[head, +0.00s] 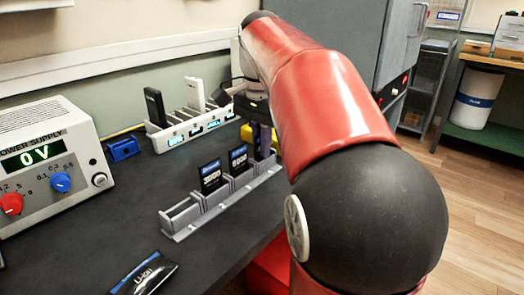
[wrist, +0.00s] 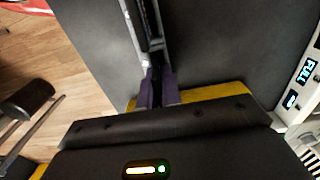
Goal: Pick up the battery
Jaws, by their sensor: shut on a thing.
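A grey slotted rack (head: 222,205) stands on the dark bench and also shows in the wrist view (wrist: 135,18). Two dark batteries with blue-and-white labels stand upright in it, a near one (head: 211,178) and a middle one (head: 238,160). A third dark battery (head: 258,142) is at the rack's far end, partly hidden. My gripper (head: 263,138) is at that far end, its purple fingers pointing down. In the wrist view my gripper (wrist: 158,92) is shut on the thin dark far battery, seen edge-on. I cannot tell if its base is clear of the slot. A Li-ion pack (head: 145,274) lies on the bench.
A power supply (head: 45,165) reading 0 V stands at left, with a blue block (head: 123,149) beside it. A white charging dock (head: 190,127) holding upright devices is behind the rack. Bench between rack and power supply is clear.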

